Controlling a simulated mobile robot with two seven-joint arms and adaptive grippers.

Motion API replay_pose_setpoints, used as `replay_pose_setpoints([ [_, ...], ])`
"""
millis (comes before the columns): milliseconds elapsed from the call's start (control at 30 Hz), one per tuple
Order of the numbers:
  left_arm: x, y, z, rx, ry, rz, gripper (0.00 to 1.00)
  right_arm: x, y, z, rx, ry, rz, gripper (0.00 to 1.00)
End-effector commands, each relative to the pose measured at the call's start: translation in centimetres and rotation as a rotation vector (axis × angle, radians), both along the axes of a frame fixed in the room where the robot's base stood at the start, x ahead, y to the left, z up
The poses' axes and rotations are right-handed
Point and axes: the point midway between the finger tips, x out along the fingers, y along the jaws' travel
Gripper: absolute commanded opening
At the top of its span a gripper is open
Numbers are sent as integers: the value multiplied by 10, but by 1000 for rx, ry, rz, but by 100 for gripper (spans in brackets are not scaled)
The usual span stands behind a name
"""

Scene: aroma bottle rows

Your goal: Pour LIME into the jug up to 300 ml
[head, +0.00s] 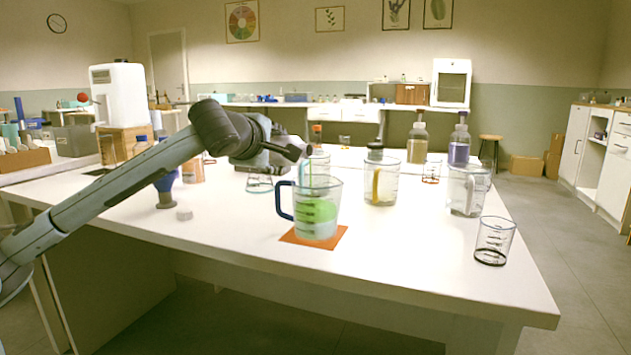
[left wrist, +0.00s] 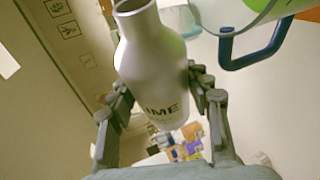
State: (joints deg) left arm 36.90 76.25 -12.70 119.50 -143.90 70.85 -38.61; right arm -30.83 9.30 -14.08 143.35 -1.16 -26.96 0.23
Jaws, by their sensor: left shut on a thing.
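My left gripper (head: 282,152) is shut on a pale bottle (left wrist: 152,55) whose visible lettering ends in "IME". The left wrist view shows the fingers (left wrist: 158,85) on both sides of it. In the head view the bottle (head: 303,150) is tilted, mostly hidden by the gripper, its mouth above the jug. The clear jug (head: 329,190) has a blue handle and dark marks and holds green liquid (head: 318,212) to about mid-height. It stands on an orange mat (head: 341,234). My right gripper is out of view.
A jug with a yellow handle (head: 381,188), another clear jug (head: 466,192) and a clear beaker (head: 494,240) stand to the right. Amber (head: 417,146) and purple (head: 459,150) bottles stand behind. A blue bottle (head: 166,183) stands left. The table's front is clear.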

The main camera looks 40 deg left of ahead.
Motion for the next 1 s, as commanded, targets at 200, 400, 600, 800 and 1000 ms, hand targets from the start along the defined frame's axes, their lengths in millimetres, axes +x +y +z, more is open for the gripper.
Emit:
replay_pose_setpoints([
  [200, 0, 0, 1, 4, -2, 0, 8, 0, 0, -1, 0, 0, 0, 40],
  [400, 0, 0, 1, 9, -2, 0, 8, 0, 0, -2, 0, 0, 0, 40],
  [600, 0, 0, 1, 9, -2, 0, 8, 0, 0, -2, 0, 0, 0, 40],
  [800, 0, 8, 3, -136, -2, 3, 8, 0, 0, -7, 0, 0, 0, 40],
  [1000, 0, 11, 6, -246, 3, -1, 8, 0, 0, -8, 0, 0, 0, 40],
])
